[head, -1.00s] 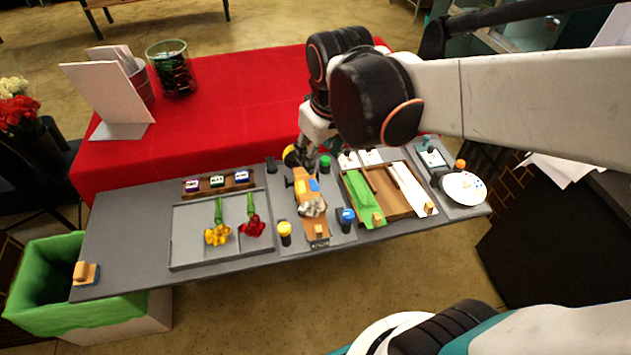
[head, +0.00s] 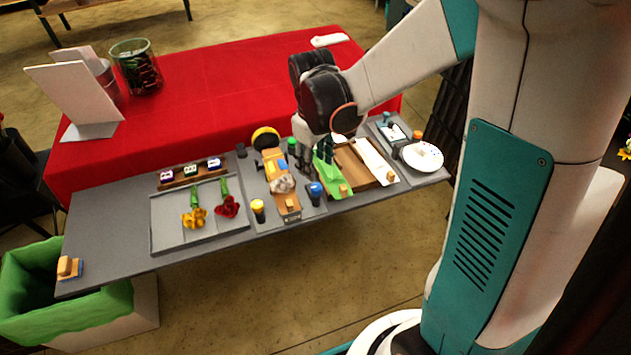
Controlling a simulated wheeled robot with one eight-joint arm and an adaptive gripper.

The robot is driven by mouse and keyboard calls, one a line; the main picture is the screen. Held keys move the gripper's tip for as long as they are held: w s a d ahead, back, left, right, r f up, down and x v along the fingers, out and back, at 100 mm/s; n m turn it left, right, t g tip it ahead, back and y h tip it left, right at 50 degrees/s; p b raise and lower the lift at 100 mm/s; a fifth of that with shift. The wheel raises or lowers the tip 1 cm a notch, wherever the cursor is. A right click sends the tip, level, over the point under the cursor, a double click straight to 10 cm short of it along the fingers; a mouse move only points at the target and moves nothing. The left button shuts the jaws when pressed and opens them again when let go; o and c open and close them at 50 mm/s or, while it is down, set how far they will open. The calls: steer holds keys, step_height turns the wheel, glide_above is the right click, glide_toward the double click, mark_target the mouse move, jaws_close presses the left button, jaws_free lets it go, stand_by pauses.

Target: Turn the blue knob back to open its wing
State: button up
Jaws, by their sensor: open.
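The blue knob (head: 315,191) stands on a dark base near the front edge of the grey table, just right of the wooden holder (head: 291,208). The holder carries orange and blue pieces and a pale crumpled bundle (head: 282,184). A yellow knob (head: 258,209) stands at its front left and a green knob (head: 292,145) behind it. My gripper (head: 313,163) points down, open, behind and above the blue knob, close to the left edge of the green sheet. Its fingers are dark and small here; I cannot tell whether they touch anything. Which part is the blue knob's wing is unclear.
A grey tray (head: 157,246) with yellow and red flowers lies to the left. A wooden tray (head: 356,164) with green and white strips is right of the holder, then a white plate (head: 422,156). The red-covered table (head: 210,85) lies behind.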

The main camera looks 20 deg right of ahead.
mark_target(316, 187)
step_height(316, 187, down, 10)
steer(key=shift+w+d+r+b, duration=0.15)
steer(key=shift+r+b, duration=0.1)
steer(key=shift+b, duration=0.95)
steer(key=c, duration=1.1)
